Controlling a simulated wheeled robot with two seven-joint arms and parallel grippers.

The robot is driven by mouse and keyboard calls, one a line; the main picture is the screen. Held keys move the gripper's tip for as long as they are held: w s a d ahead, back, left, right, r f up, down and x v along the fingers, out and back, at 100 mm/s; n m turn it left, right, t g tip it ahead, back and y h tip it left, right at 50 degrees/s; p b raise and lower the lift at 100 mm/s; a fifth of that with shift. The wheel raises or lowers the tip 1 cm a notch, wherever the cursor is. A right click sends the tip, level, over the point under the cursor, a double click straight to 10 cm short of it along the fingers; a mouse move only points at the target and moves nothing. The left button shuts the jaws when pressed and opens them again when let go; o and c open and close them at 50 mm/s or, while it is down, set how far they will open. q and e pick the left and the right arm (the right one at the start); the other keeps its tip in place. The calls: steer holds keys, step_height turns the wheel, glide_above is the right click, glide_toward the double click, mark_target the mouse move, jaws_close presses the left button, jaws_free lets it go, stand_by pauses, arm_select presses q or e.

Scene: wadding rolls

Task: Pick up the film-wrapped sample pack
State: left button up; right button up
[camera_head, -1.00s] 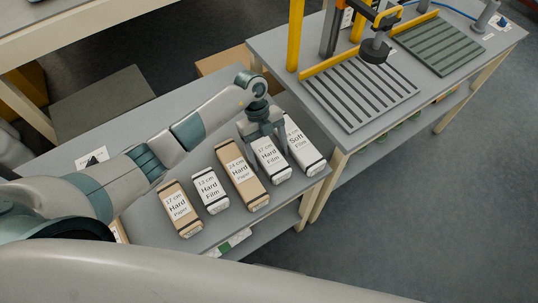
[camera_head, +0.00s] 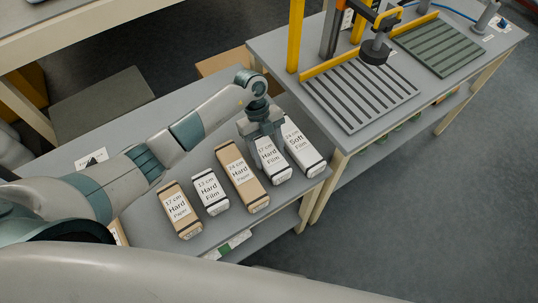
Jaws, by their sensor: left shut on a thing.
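Several sample packs lie side by side on the grey table. A white pack labelled "17 cm Hard Film" (camera_head: 271,161) lies second from the right. My left gripper (camera_head: 263,137) is over its far end, pointing down, shut on it. The gripper hides that end and the finger contact. The pack appears still at table level. Other film packs are the white "13 cm Hard Film" (camera_head: 210,190) and the white "Soft Film" pack (camera_head: 304,147), close to the right of the held one. My right gripper is not in view.
Brown paper packs lie to the left: a long "Hard Paper" one (camera_head: 242,178) beside the held pack, and a "17 cm Hard Paper" one (camera_head: 180,210). A second table (camera_head: 335,135) with a slatted grey plate (camera_head: 360,95) and yellow frame (camera_head: 295,35) stands at right.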

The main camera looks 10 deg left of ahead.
mark_target(271, 156)
arm_select(q)
steer(key=shift+r, duration=0.4)
step_height(271, 156, up, 2)
steer(key=shift+w+r+b, duration=0.1)
steer(key=shift+r+b, duration=0.15)
steer(key=shift+b, duration=0.55)
steer(key=s+d+r+b, duration=0.2)
steer(key=s+d+r, duration=0.3)
steer(key=s, duration=0.5)
step_height(271, 156, up, 2)
steer(key=shift+s+d+r, duration=0.1)
steer(key=shift+s+d, duration=0.1)
steer(key=shift+s, duration=0.05)
steer(key=shift+w, duration=0.1)
